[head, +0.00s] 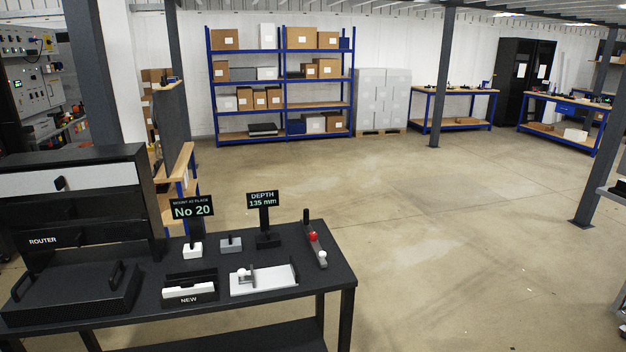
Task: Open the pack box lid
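No box in view is marked as a pack box. A small box labelled NEW (190,297), white in front with black parts, sits on the black table (330,236) at the lower left. I cannot tell whether it has a lid or whether that is shut. A flat black case with two upright handles (72,291) lies left of it on the same table. Neither of my grippers is in view.
On the table stand a No 20 sign (192,208), a DEPTH 135 mm sign (262,199), a white tray (264,279) and a bar with a red ball (313,238). A ROUTER rack (75,212) stands behind. Open floor (450,230) lies right; posts (598,130) rise from it.

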